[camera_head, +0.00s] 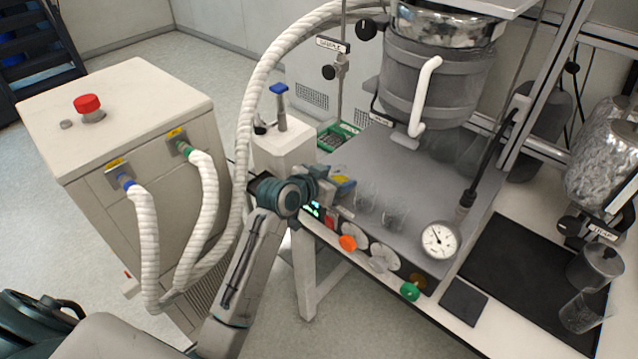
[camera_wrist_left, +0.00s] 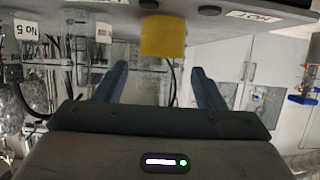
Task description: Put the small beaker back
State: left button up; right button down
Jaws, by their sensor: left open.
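Two small clear beakers stand on the grey platform (camera_head: 360,160) under the reactor in the head view: one beaker (camera_head: 366,195) near my left gripper, the other beaker (camera_head: 393,218) a little to its right. Which of them is the small beaker of the task I cannot tell. My left gripper (camera_head: 326,184) is at the platform's left front edge, left of both beakers. In the left wrist view its two fingers (camera_wrist_left: 160,75) are apart, with nothing visible held between them. My right gripper is not in view.
A pressure gauge (camera_head: 439,239) stands at the platform's right front. The grey reactor vessel (camera_head: 428,85) hangs above. A yellow piece (camera_wrist_left: 163,37) shows beyond my fingers. A black mat (camera_head: 525,265) has free room.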

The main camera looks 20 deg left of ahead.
pick_arm(q)
jog(key=b+v, duration=0.1)
jog(key=v, duration=0.9)
jog(key=shift+b, duration=0.4)
dwell(1.7)
